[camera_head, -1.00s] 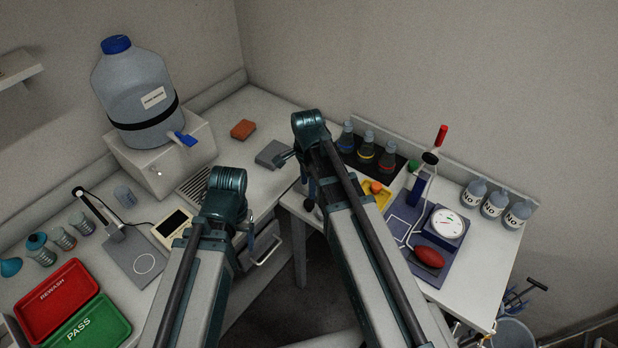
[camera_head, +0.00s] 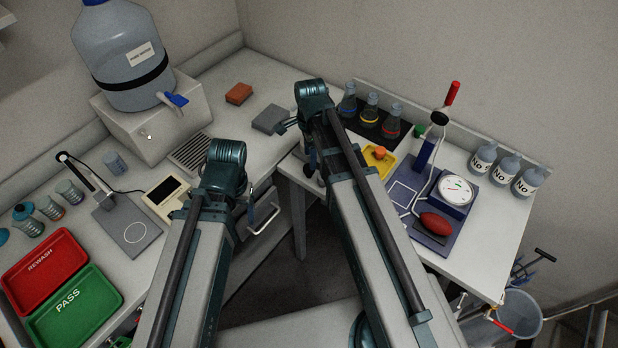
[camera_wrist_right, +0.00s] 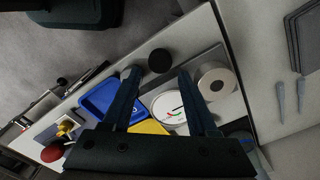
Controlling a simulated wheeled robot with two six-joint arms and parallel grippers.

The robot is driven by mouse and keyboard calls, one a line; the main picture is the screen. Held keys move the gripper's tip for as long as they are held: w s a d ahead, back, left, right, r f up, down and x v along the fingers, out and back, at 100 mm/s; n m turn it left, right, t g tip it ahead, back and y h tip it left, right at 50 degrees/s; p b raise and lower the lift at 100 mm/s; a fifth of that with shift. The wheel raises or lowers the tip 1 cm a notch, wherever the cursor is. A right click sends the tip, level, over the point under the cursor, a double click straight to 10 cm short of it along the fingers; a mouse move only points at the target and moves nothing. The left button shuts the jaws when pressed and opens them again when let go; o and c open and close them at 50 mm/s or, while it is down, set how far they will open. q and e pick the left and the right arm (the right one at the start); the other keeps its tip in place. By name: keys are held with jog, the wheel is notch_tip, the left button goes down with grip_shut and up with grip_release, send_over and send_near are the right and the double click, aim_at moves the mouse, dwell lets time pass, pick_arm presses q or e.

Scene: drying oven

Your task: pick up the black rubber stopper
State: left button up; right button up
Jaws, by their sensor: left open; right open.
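A black round piece (camera_wrist_right: 160,61), which looks like the rubber stopper, lies near the bench edge in the right wrist view. My right gripper (camera_wrist_right: 158,74) is open, with one finger on either side of it in the picture; I cannot tell the height between them. In the head view the right arm's end hangs over the small bench, and the arm hides most of that gripper and the spot beneath it. My left gripper (camera_head: 250,197) is mostly hidden behind its own arm, in front of the left bench; it is open.
A yellow tray (camera_head: 377,166), a gauge (camera_head: 457,190) and a red bulb (camera_head: 436,224) are on the small bench. Flasks (camera_head: 370,107) stand behind, bottles (camera_head: 506,166) at right. The left bench holds a large water bottle (camera_head: 125,60) and red (camera_head: 42,262) and green (camera_head: 75,310) trays.

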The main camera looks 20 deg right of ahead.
aim_at(309, 172)
pick_arm(q)
jog(key=shift+f+b, duration=0.3)
jog(key=shift+f, duration=0.5)
pick_arm(e)
jog(key=shift+f, duration=0.75)
notch_tip(309, 172, down, 5)
jog(key=b, duration=0.5)
jog(key=shift+f, duration=0.2)
pick_arm(q)
notch_tip(309, 172, down, 5)
jog(key=shift+f, duration=0.1)
pick_arm(e)
jog(key=shift+r, duration=0.1)
grip_shut()
